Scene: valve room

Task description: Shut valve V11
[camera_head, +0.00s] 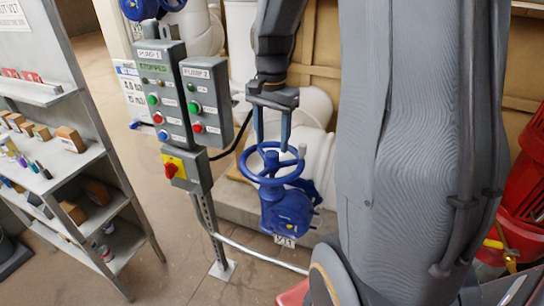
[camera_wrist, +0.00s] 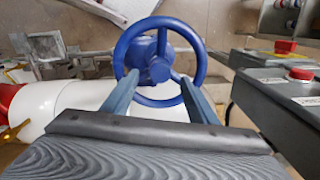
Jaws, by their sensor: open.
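A blue valve with a round spoked handwheel (camera_head: 271,164) stands on a pipe in the middle of the head view. Its blue body (camera_head: 288,212) is below the wheel, with a small tag (camera_head: 284,241) whose lettering is too small to read surely. My gripper (camera_head: 271,148) points down at the wheel from above, its two fingers apart. In the wrist view the handwheel (camera_wrist: 160,62) lies ahead, and the fingers (camera_wrist: 160,98) reach toward its near rim on both sides. I cannot tell whether they touch the rim. Nothing is held between them.
Pump control boxes (camera_head: 163,95) with coloured buttons stand on a post left of the valve, close to my gripper. They also show at the right of the wrist view (camera_wrist: 290,92). A grey shelf (camera_head: 70,165) with small boxes is at the left. White pipes (camera_head: 310,140) run behind the valve.

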